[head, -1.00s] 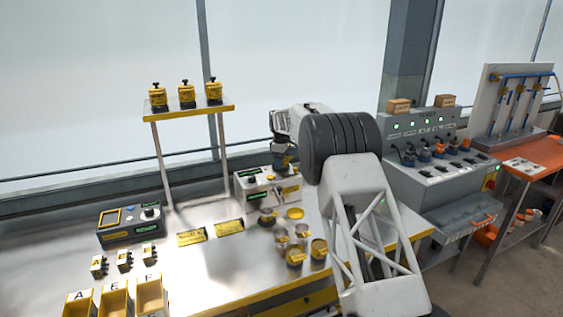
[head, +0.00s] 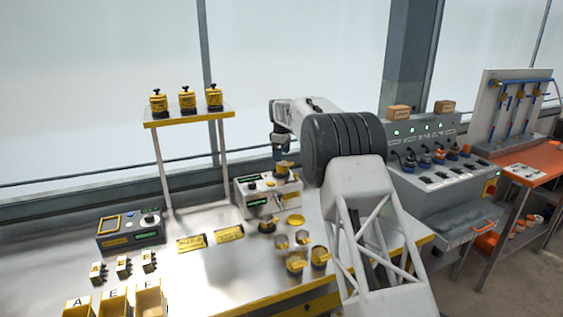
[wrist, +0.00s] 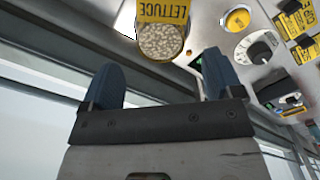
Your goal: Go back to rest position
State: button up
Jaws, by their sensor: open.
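My gripper (wrist: 160,78) is open and empty, its two blue fingers apart in the wrist view. In the head view my gripper (head: 281,152) hangs just above a grey box with a knob and green display (head: 253,201). A yellow-labelled LETTUCE container (wrist: 163,12), filled with pale seeds, lies beyond my fingertips in the wrist view and is not between them. It appears as a small yellow container (head: 284,169) at the top of the grey box, just under my gripper. My arm's links hide part of the bench right of the box.
Several small cups (head: 296,261) stand on the bench in front of the box. A raised shelf (head: 190,118) carries several yellow pots at the back left. A dark control box (head: 130,235) and labelled bins (head: 113,303) are at left. A grey console (head: 425,172) stands at right.

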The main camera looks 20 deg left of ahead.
jog(key=shift+r, duration=0.45)
